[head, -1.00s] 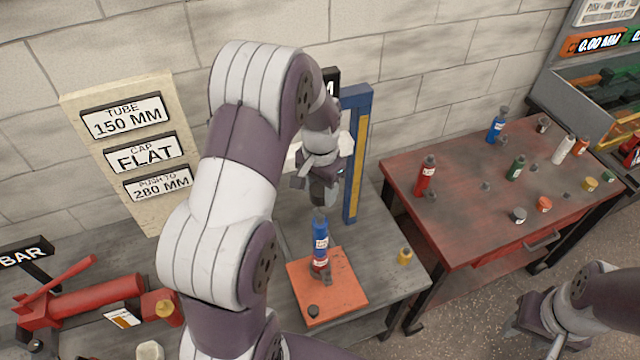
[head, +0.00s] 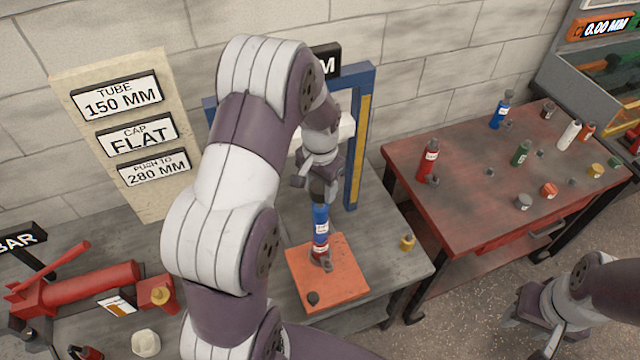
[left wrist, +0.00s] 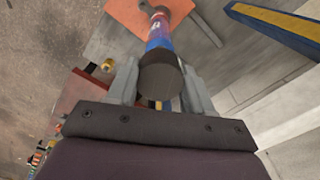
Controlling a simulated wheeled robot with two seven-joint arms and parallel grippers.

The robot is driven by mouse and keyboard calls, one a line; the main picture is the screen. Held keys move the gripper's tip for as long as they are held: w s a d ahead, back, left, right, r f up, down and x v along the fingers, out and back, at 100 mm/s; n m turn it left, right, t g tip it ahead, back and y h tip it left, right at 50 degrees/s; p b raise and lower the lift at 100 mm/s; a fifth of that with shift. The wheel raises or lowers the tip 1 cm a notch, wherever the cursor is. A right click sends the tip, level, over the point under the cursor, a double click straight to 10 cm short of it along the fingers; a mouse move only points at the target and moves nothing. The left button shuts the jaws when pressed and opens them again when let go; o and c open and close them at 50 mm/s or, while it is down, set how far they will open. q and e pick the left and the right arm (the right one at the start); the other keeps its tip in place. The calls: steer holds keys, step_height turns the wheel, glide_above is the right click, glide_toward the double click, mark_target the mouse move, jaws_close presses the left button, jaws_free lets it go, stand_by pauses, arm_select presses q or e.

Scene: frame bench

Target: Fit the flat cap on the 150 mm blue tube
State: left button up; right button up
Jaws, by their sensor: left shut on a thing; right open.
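The blue tube (head: 321,220) stands upright above a red section (head: 320,248) on the orange plate (head: 345,285); it also shows in the left wrist view (left wrist: 158,36). My left gripper (head: 323,192) is right above the tube's top. In the left wrist view its fingers (left wrist: 160,82) are shut on a dark grey round cap (left wrist: 161,72), its broad face toward the camera. The cap lines up with the tube and seems to meet its top; whether it is seated cannot be told. My right gripper (head: 535,318) is open and empty at the lower right.
A blue press frame (head: 358,150) stands just behind the tube. The red table (head: 470,190) holds several tubes and caps.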

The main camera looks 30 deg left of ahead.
mark_target(320, 189)
arm_select(q)
steer(key=shift+p, duration=0.45)
stand_by(1.1)
steer(key=shift+f+b, duration=1.3)
steer(key=shift+f, duration=0.65)
steer(key=o, duration=1.2)
steer(key=shift+r, duration=0.15)
